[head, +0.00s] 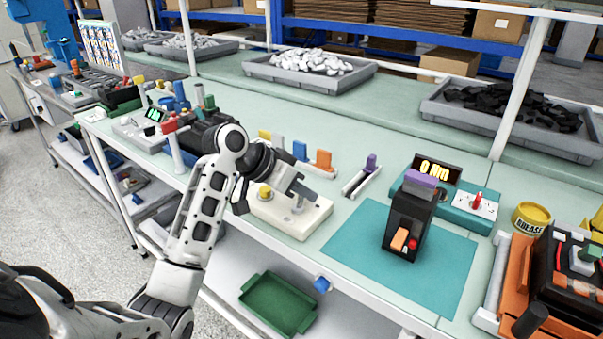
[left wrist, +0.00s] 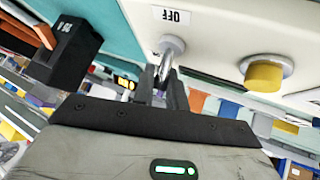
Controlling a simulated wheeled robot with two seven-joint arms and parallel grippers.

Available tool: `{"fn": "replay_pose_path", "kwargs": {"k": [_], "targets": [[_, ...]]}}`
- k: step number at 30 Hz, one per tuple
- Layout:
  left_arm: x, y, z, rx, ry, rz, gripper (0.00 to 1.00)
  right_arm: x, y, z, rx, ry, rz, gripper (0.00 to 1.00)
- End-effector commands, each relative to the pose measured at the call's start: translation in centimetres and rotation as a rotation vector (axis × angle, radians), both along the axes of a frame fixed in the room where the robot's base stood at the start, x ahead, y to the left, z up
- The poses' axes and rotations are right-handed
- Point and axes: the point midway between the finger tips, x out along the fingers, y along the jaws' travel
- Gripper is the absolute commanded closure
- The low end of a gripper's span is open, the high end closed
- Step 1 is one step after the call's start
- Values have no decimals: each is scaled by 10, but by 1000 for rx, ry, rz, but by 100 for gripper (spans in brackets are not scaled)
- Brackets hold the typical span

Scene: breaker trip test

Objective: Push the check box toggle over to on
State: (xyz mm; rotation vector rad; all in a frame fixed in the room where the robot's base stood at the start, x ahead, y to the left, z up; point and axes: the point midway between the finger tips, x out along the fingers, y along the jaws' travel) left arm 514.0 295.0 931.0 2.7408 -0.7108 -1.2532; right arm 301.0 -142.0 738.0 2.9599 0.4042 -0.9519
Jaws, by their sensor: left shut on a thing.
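The cream check box (head: 284,221) sits at the table's front edge, left of the teal mat. Its metal toggle (left wrist: 172,45) stands beside a printed OFF label (left wrist: 177,16) in the left wrist view. A yellow round button (left wrist: 264,73) is on the same box; it also shows in the head view (head: 265,192). My left gripper (left wrist: 166,85) is over the box with its fingers shut around the toggle's lever. The fingers partly hide the lever tip. My right gripper is in neither view.
A black breaker (head: 410,216) with an orange lever stands on the teal mat (head: 345,250). Small coloured blocks and a rail with a purple piece (head: 371,162) lie behind the box. A green tray (head: 277,303) is below.

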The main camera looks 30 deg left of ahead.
Motion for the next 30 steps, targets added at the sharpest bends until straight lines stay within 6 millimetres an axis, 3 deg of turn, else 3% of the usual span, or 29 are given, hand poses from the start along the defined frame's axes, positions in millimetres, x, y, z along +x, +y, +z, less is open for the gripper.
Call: {"fn": "replay_pose_path", "kwargs": {"k": [16, 17, 18, 30], "targets": [[1, 3, 0, 6, 23, 8, 100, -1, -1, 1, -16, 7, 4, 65], [1, 3, 0, 6, 23, 8, 78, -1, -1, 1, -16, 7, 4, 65], [1, 3, 0, 6, 23, 7, 67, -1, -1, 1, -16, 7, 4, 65], [-3, 4, 5, 3, 20, 4, 66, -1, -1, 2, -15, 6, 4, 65]]}}
